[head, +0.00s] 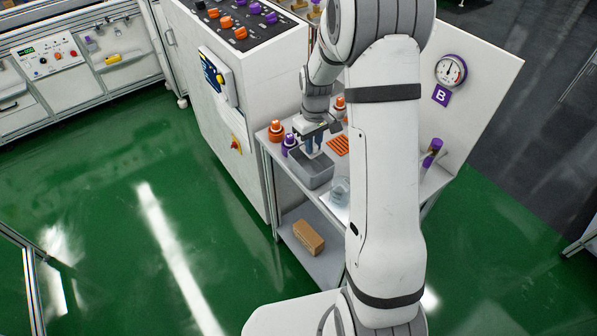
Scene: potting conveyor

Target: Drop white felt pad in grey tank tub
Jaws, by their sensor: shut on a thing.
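The grey tank tub (311,180) stands on the small side table, near its left front edge. My gripper (313,151) points down over the tub's back part, with its fingertips at or just inside the opening. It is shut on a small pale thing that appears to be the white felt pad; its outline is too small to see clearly. The tub's inside is partly hidden by the gripper.
Orange (275,130) and purple (290,144) bottles stand close behind the tub. A clear beaker (341,190) stands to its right. An orange ribbed mat (338,145) lies behind. A cardboard box (308,237) sits on the lower shelf. My arm hides part of the table.

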